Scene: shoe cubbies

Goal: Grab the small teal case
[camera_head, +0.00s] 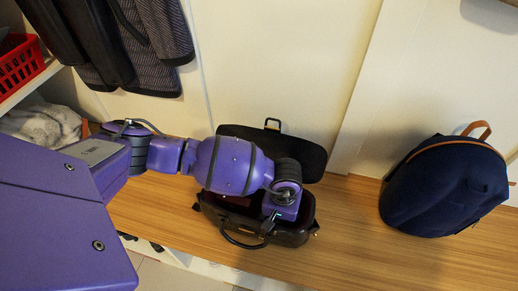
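A dark bag (222,212) stands open on the wooden bench, its lid (300,151) raised against the wall behind. My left arm comes in from the left and reaches over the bag. My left gripper (268,228) points down at the bag's opening. Its fingers are mostly hidden by the wrist and the dark interior, so I cannot tell whether they are open or shut. A thin teal streak shows by the wrist, but I cannot tell whether it is the case or part of my arm. No teal case is clearly visible. My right gripper is out of view.
A navy backpack (446,190) stands on the bench (352,233) at the right, with bare wood between it and the bag. Dark clothes (125,45) hang at the upper left. A red basket (20,62) sits on a shelf at the left.

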